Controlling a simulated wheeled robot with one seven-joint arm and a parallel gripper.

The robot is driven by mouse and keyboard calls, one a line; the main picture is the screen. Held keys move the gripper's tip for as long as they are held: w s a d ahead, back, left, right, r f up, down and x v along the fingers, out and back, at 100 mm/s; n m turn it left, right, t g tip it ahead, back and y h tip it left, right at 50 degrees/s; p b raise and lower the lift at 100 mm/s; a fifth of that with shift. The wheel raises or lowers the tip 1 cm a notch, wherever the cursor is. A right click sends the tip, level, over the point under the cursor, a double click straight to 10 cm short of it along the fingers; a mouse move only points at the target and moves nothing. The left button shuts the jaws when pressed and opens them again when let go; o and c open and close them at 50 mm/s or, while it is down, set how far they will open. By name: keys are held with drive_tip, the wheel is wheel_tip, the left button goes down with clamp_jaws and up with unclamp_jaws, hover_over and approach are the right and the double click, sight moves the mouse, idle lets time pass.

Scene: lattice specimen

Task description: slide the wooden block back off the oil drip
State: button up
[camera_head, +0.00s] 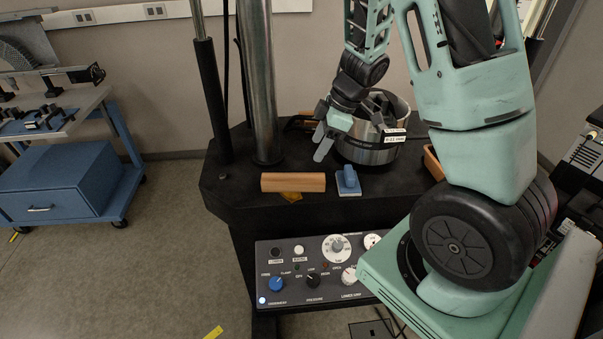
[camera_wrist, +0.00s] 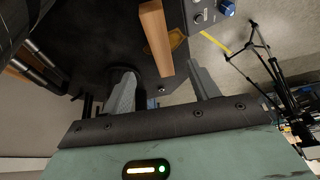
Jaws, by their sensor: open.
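The wooden block (camera_head: 293,182) is a long, light-brown bar lying on the black machine table (camera_head: 225,193), near its front edge. The amber oil drip (camera_head: 291,196) shows at the block's front side; the rest of it is hidden by the block. In the wrist view the block (camera_wrist: 156,38) lies beyond my fingers, with the amber drip (camera_wrist: 177,40) beside it on the right. My gripper (camera_head: 320,138) is open and empty, above the table, behind and to the right of the block, apart from it.
A blue hand tool (camera_head: 348,181) stands just right of the block. A round metal vessel (camera_head: 368,150) stands close to my gripper on the right. A thick steel column (camera_head: 259,85) rises behind the block. A control panel (camera_head: 318,268) sits below the table's front edge.

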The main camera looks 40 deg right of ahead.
sight(301, 177)
drive_tip(key=b+x, duration=0.2)
drive_tip(key=x, duration=1)
drive_tip(key=shift+w+a+f+b, duration=0.1)
drive_tip(key=shift+f+b, duration=0.2)
drive_tip(key=shift+f, duration=0.1)
drive_tip(key=c, duration=1.1)
drive_tip(key=shift+o, duration=1.3)
